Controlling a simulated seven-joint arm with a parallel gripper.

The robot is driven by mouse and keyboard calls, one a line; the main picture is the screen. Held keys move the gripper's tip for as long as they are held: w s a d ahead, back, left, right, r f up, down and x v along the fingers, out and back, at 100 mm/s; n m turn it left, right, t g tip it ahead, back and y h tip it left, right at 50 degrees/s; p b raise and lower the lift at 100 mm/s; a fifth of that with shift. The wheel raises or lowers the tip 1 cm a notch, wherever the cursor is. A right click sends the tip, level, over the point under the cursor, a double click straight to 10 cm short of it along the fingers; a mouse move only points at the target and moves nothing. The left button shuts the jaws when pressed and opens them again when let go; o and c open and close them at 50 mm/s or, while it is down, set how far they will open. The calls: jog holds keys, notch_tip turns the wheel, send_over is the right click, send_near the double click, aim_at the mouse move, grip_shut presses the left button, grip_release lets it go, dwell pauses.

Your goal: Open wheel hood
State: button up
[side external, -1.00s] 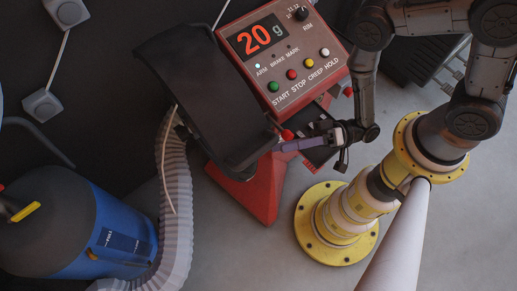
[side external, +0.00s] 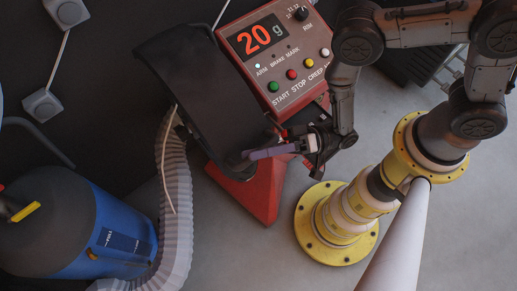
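The wheel hood (side external: 200,90) is a large black curved cover on the red wheel balancer (side external: 252,190). It stands left of the control panel. My gripper (side external: 252,155) comes in from the right, with its purple-grey fingers at the lower right edge of the hood. The fingers overlap the hood's edge in this view, and I cannot tell whether they touch it. The fingers show edge-on as one bar, so their gap is hidden.
The red control panel (side external: 285,55) reads 20 g and sits close behind my wrist. A grey ribbed hose (side external: 175,210) and a blue vacuum canister (side external: 85,225) stand at left. Grey floor is clear below the balancer.

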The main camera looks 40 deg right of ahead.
grip_shut()
dwell(1.2)
